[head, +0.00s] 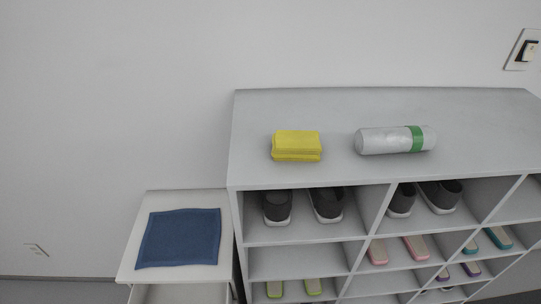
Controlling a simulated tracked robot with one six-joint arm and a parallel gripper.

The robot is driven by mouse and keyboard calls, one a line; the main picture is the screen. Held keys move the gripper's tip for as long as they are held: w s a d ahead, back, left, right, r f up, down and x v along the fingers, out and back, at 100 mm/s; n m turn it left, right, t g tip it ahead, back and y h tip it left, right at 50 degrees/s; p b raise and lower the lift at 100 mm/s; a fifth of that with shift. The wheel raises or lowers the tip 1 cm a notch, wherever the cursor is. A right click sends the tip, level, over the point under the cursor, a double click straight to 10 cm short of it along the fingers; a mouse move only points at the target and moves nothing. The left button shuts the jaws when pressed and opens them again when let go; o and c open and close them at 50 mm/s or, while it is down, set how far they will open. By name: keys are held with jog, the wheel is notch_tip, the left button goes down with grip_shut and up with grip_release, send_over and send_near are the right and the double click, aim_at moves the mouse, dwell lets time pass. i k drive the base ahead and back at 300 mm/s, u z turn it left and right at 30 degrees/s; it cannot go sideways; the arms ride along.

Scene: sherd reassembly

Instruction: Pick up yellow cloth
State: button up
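The yellow cloth (296,146) is folded into a small thick rectangle. It lies on the left part of the grey shoe cabinet's top (330,109), near the front edge. Nothing covers it. My gripper does not show in the head view.
A white bottle with a green band (385,140) lies on its side right of the cloth. Shoes (325,203) fill several compartments below. A blue cloth (180,238) lies on a lower white side table (133,250). A wall stands behind, with a switch (527,51).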

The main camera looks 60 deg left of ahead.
aim_at(289, 145)
jog(key=u, duration=0.05)
jog(key=k, duration=1.7)
jog(key=u, duration=1.95)
jog(key=i, duration=1)
